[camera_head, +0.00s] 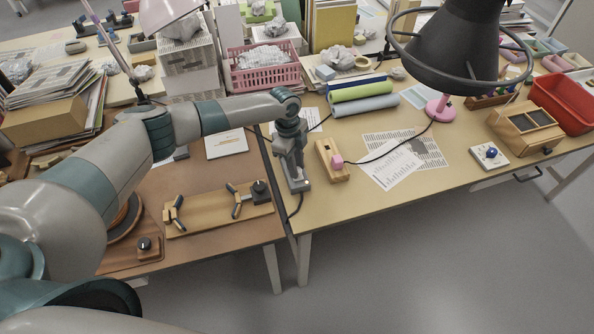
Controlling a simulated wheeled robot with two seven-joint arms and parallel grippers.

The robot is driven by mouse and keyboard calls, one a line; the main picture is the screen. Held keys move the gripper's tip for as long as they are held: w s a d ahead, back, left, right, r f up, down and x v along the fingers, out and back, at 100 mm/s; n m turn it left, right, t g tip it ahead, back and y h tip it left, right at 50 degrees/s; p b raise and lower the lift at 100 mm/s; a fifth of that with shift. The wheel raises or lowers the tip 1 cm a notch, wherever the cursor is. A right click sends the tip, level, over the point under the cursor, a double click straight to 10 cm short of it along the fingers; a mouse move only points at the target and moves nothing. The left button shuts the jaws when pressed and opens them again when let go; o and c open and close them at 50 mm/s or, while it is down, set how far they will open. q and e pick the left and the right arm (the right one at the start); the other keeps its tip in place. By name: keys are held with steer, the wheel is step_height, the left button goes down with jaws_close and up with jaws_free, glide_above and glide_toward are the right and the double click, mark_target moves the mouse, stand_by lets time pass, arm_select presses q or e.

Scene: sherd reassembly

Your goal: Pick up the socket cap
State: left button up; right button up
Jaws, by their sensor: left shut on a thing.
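My left gripper (298,184) points down over the front left corner of the yellow-topped table, left of a wooden block. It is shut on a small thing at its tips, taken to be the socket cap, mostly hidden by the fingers. I cannot make out its shape or whether it touches the table. The wooden block (331,172) lies just right of the gripper, apart from it. A pink plug-like piece (337,160) sits on this block, and a black cord runs from it to the pink lamp base (440,108). My right gripper is not in view.
Printed sheets (392,166) lie right of the block, with rolled tubes (362,97) behind it. A wooden fixture (219,209) lies on the brown table at left. A dark lamp head (455,50) overhangs the back right. Bare tabletop (375,201) shows along the front.

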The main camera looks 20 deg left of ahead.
mark_target(299, 170)
arm_select(q)
steer(key=shift+r, duration=0.15)
steer(key=shift+w+r+b, duration=0.1)
steer(key=shift+r+b, duration=0.35)
steer(key=shift+r, duration=0.1)
step_height(299, 170, up, 2)
steer(key=shift+r+b, duration=0.25)
steer(key=shift+b, duration=0.45)
steer(key=s+d+r+b, duration=0.3)
steer(key=s+d+r, duration=0.4)
steer(key=s+d, duration=0.1)
steer(key=shift+d, duration=0.45)
steer(key=shift+w+r, duration=0.1)
steer(key=shift+r, duration=0.05)
